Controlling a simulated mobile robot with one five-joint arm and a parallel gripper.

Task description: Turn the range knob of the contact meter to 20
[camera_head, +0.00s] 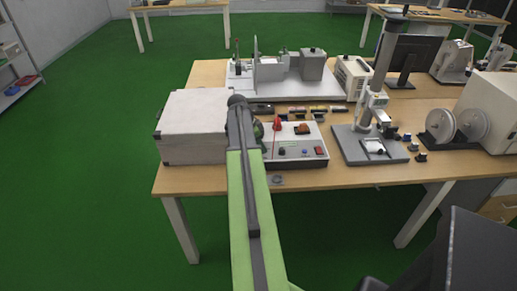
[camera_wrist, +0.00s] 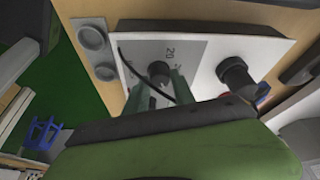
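The contact meter (camera_head: 312,157) is a pale box with a dark base near the table's front edge. My arm hides its left part in the head view. In the wrist view its light panel (camera_wrist: 203,60) shows tilted, with a small dark knob (camera_wrist: 158,70) beside a printed "20"; this appears to be the range knob. Its pointing direction is unclear. My gripper (camera_wrist: 159,86) has two green fingers apart, one on each side of this knob near their tips. I cannot tell whether they touch it.
A larger black knob or post (camera_wrist: 234,74) stands right of the fingers. A thin black cable (camera_wrist: 140,78) curves past the left finger. Two grey round parts (camera_wrist: 91,38) lie beside the panel. A white box (camera_head: 195,125) stands left, a stand (camera_head: 368,150) right.

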